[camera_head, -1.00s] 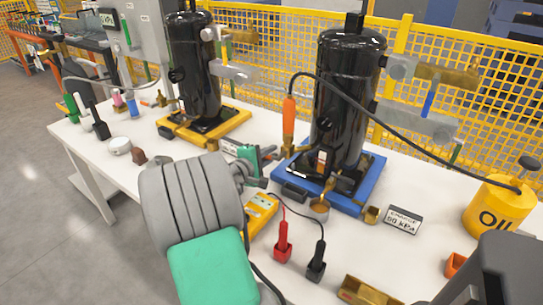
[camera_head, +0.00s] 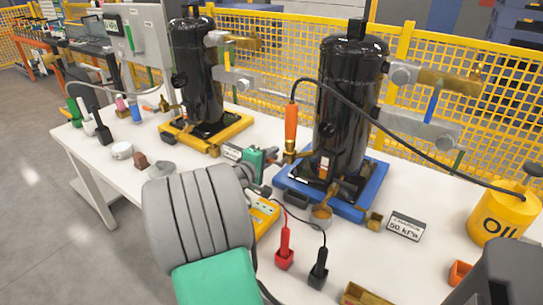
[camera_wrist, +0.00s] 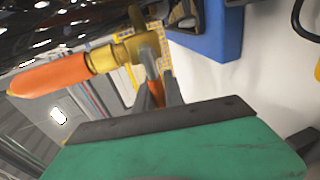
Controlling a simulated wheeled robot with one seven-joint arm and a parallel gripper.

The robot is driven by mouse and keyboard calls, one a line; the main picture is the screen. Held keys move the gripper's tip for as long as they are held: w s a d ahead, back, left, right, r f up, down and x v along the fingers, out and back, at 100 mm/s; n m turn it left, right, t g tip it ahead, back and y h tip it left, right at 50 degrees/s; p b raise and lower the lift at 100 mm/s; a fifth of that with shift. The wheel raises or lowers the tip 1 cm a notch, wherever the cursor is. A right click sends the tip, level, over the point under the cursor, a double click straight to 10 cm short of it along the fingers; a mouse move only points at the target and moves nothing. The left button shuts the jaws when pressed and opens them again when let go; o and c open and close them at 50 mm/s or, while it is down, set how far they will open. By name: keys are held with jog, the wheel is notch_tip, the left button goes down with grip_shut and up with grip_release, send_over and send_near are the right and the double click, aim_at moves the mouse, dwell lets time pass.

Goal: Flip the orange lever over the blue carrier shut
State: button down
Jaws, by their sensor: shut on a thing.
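The blue carrier (camera_head: 370,184) holds a black compressor (camera_head: 348,95) on the white table. At its left front corner stands a brass fitting (camera_head: 290,153) under a big orange hose sleeve (camera_head: 291,122). My gripper (camera_head: 279,156), with its teal body, reaches this fitting from the left. In the wrist view my gripper's fingers (camera_wrist: 158,88) are shut on a small orange piece, apparently the orange lever (camera_wrist: 155,94), just below the brass fitting (camera_wrist: 125,50). The orange sleeve (camera_wrist: 50,75) lies to the left there. The fingers hide most of the lever, so its angle cannot be told.
A black hose loops from the orange sleeve to the yellow oil can (camera_head: 497,214). A yellow carrier (camera_head: 232,131) with another compressor stands to the left. A yellow meter (camera_head: 264,214), red (camera_head: 285,248) and black (camera_head: 319,268) probes and a pressure sign (camera_head: 406,226) are close by.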

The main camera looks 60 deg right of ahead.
jog(key=c, duration=1.4)
grip_release()
jog(key=shift+c, duration=0.2)
jog(key=v, duration=0.7)
jog(key=shift+a+r+p, duration=0.15)
jog(key=shift+a+p, duration=0.25)
jog(key=shift+w+r, duration=0.1)
jog(key=w+a+r+m+t+y+p, duration=0.1)
jog(key=w+a+r+t+y+p, duration=0.25)
jog(key=w+a+p, duration=0.4)
jog(key=w+a+r+m+t+y+p, duration=0.15)
jog(key=w+a+y+p, duration=0.3)
jog(key=a, duration=0.65)
jog(key=s+a+r+n+y+p, duration=0.2)
jog(key=a+r+y+p, duration=0.1)
jog(key=a, duration=1)
jog(key=s+a+r+n+y+p, duration=0.2)
jog(key=a+r+y+p, duration=0.1)
jog(key=a, duration=1)
jog(key=shift+s+r+y+p, duration=0.2)
jog(key=shift+y+p, duration=0.1)
jog(key=shift+y, duration=0.6)
